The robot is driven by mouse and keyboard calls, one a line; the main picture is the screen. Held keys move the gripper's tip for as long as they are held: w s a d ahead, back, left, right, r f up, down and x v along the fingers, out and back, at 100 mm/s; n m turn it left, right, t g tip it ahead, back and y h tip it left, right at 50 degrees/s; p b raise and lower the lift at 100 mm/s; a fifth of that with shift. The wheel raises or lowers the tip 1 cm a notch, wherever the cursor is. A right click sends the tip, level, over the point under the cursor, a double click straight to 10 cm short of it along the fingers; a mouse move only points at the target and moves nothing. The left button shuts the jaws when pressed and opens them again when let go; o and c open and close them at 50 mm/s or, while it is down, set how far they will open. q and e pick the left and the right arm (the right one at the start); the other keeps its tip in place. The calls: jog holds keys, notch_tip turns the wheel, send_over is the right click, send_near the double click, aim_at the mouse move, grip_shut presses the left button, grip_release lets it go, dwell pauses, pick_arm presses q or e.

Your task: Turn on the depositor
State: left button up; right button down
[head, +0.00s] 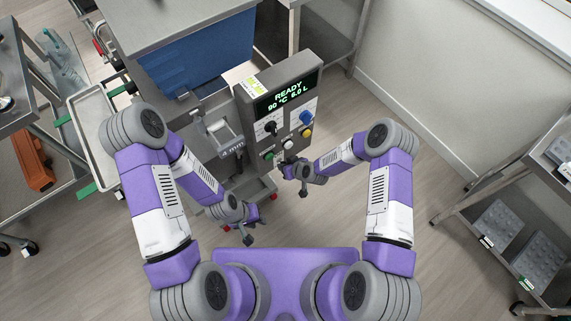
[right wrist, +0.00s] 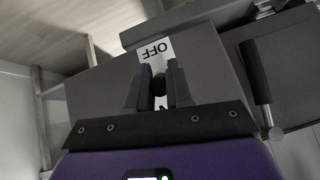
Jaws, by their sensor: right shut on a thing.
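The depositor (head: 245,110) is a grey machine with a control panel. Its lit display (head: 287,94) reads READY, 90 °C, 5.0 L. In the head view my right gripper (head: 290,170) is at the lower front of the panel.
The panel also carries a black knob (head: 270,128), a blue knob (head: 306,117), a yellow button (head: 306,133) and a green button (head: 267,156). A shelf rack (head: 515,225) is at the right. The floor between is clear.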

jog(key=shift+g, duration=0.3)
jog(key=c, duration=1.1)
grip_release()
jog(key=shift+o, duration=0.2)
jog(key=shift+r, duration=0.1)
jog(key=p+v, duration=0.1)
jog(key=v, duration=0.6)
jog(key=shift+r+p, duration=0.25)
jog(key=shift+p, duration=0.05)
jog(key=shift+s, duration=0.15)
jog(key=s+d+m+g, duration=0.2)
jog(key=s+d+m, duration=0.1)
jog(key=s, duration=0.6)
jog(key=s+d+r+m+g+h, duration=0.1)
jog(key=s+d+m+g, duration=0.2)
jog(key=s, duration=0.7)
jog(key=shift+s+d+r+m+h, duration=0.2)
jog(key=shift+s+d+m+h, duration=0.1)
jog(key=shift+m, duration=0.9)
